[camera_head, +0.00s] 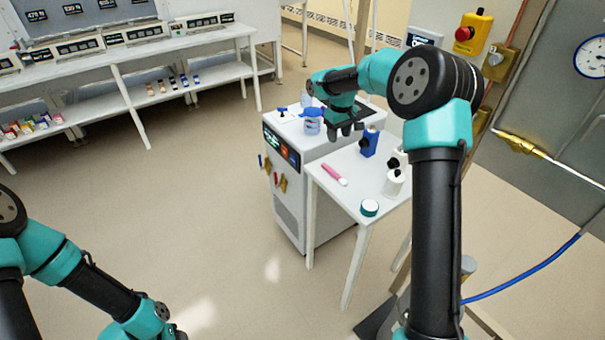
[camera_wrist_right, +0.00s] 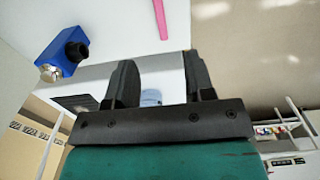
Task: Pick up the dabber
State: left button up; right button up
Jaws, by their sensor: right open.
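A slim pink stick with a pale end (camera_head: 334,175) lies on the small white table; it looks like the dabber. Part of it shows at the top of the right wrist view (camera_wrist_right: 160,18), beyond my fingers and apart from them. My right gripper (camera_head: 346,132) is open and empty, above the gap between the white cabinet and the table. In the right wrist view its two dark fingers (camera_wrist_right: 160,80) stand apart, with a pale blue-lidded jar (camera_wrist_right: 151,97) seen beyond them. My left arm shows at the lower left; its gripper is out of the picture.
On the white table (camera_head: 352,196) stand a blue container (camera_head: 370,142) with a black spout, white black-topped bottles (camera_head: 394,182) and a green-lidded jar (camera_head: 369,208). The white cabinet (camera_head: 300,215) stands beside it. A blue hose (camera_head: 535,272) runs at the right.

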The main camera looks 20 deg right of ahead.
jog(key=shift+w+r, duration=0.1)
jog(key=shift+r, duration=0.1)
send_over(335, 173)
notch_tip(335, 173, down, 12)
jog(key=shift+a+r, duration=0.15)
jog(key=shift+r, duration=0.1)
jog(key=shift+f, duration=0.4)
jog(key=shift+f, duration=0.1)
jog(key=shift+f, duration=2.5)
